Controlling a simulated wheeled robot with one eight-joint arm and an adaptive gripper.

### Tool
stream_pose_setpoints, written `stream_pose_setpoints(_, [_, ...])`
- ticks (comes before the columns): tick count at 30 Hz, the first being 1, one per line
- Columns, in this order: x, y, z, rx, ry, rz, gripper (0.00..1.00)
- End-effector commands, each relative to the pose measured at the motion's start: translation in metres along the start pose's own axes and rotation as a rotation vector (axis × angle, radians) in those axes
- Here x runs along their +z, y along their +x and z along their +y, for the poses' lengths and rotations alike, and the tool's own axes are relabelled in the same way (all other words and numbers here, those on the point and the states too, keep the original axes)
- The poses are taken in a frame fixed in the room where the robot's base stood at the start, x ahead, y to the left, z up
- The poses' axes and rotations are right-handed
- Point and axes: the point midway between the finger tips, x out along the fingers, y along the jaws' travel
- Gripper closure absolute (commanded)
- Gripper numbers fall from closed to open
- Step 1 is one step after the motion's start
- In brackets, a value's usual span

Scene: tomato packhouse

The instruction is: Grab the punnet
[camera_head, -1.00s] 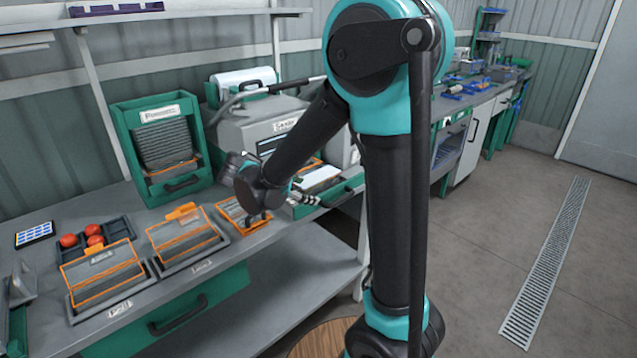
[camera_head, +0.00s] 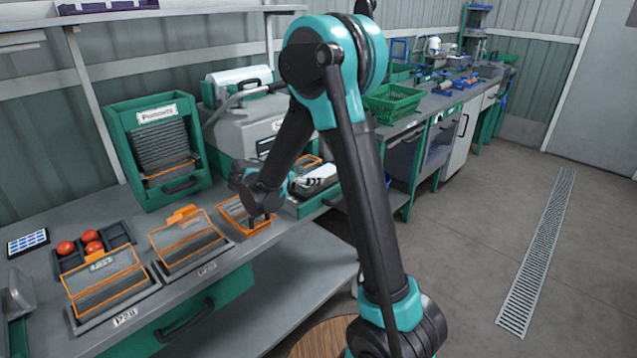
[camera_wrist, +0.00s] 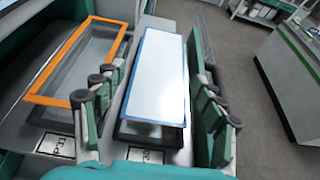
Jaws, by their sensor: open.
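A punnet with a blue rim and a flat white top (camera_wrist: 158,78) sits on a dark base on the bench in the wrist view. My gripper (camera_wrist: 157,88) is open, with one teal and black finger on each side of it. I cannot tell whether either finger touches it. In the head view a white-topped thing, likely the same punnet (camera_head: 321,174), shows in front of the sealing machine, partly hidden by my wrist. An orange-rimmed clear punnet (camera_wrist: 50,97) lies just left of the left finger.
More orange-rimmed punnets (camera_head: 105,259) stand in a row along the bench, beside a dark tray with tomatoes (camera_head: 92,236). A green rack labelled Punnets (camera_head: 158,112) and a grey sealing machine (camera_head: 245,125) stand behind. A green basket (camera_head: 392,100) is farther right.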

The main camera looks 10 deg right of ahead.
Motion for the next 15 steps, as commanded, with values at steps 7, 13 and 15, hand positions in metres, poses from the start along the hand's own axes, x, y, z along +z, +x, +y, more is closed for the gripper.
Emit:
stream_pose_setpoints(7, [0.0,0.014,0.0,0.0,0.0,0.0,0.29])
stream_pose_setpoints(13, [0.002,0.036,-0.001,-0.002,0.002,0.0,0.29])
stream_pose_setpoints(15, [0.002,0.047,-0.002,-0.004,0.002,0.0,0.29])
